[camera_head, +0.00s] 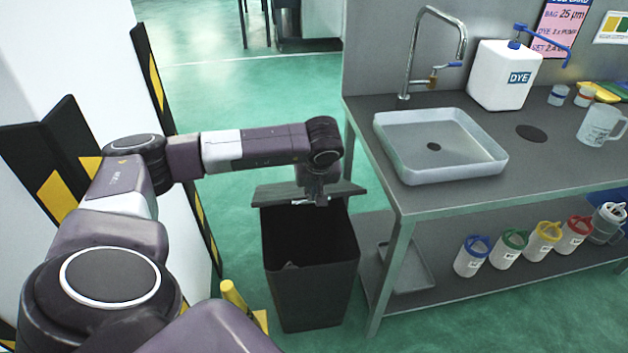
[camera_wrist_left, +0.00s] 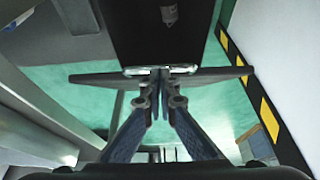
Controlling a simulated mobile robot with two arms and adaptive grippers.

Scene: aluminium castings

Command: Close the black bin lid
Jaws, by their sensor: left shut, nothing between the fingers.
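The black bin (camera_head: 312,285) stands on the floor, left of the sink bench, with its mouth open. Its lid (camera_head: 268,196) shows as a narrow dark grey strip along the bin's far edge, standing open. My left gripper (camera_head: 314,200) is over that far edge, in front of the middle of the lid in the picture. In the left wrist view the fingers (camera_wrist_left: 159,72) are together and empty, with the lid (camera_wrist_left: 215,77) spreading to both sides of them. The dark bin (camera_wrist_left: 135,35) lies beyond. I cannot tell whether the fingers touch the lid. My right gripper is not in view.
The steel bench (camera_head: 450,200) with a sink (camera_head: 440,150) stands close to the bin's right. Its lower shelf holds a tray (camera_head: 408,270) and several lidded jugs. A yellow post (camera_head: 235,297) stands left of the bin. Green floor behind the bin is clear.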

